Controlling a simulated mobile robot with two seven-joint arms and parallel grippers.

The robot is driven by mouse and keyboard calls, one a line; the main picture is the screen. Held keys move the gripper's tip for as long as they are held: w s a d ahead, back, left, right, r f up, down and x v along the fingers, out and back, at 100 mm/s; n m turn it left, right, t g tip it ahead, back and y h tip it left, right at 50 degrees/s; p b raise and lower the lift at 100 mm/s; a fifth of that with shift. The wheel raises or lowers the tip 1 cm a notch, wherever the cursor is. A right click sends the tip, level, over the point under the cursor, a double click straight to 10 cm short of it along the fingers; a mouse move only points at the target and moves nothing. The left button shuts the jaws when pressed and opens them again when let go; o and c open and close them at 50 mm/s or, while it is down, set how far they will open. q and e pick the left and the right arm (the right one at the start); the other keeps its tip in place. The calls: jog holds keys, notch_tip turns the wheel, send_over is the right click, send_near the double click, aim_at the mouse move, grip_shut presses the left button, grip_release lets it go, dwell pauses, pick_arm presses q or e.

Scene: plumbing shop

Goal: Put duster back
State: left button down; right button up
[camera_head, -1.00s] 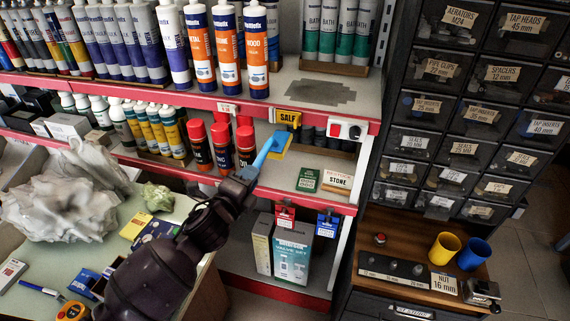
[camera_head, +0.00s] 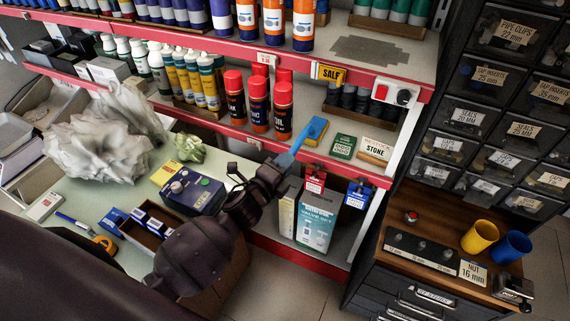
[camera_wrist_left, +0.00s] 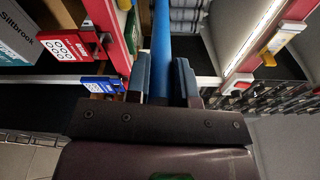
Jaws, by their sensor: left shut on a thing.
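The duster has a blue handle and a blue-and-yellow head (camera_head: 317,130). My left gripper (camera_head: 279,167) is shut on its handle, at the front edge of the middle red-edged shelf (camera_head: 345,128). The head points away from me over this shelf, right of the red spray cans. I cannot tell whether it touches the shelf. In the left wrist view the blue handle (camera_wrist_left: 161,42) runs straight out between the fingers of my left gripper (camera_wrist_left: 160,82). The head is not clear there. My right gripper is not in view.
Red-capped spray cans (camera_head: 258,100) stand left of the duster head. A green card (camera_head: 343,146) and a stone label (camera_head: 376,148) stand to its right. Red and blue tags (camera_head: 357,194) hang from the shelf edge. A yellow cup (camera_head: 479,236) stands on the right cabinet.

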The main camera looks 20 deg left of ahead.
pick_arm(q)
jog(key=shift+r, duration=0.15)
jog(key=shift+f, duration=0.2)
jog(key=c, duration=1)
grip_release()
jog(key=shift+r, duration=0.15)
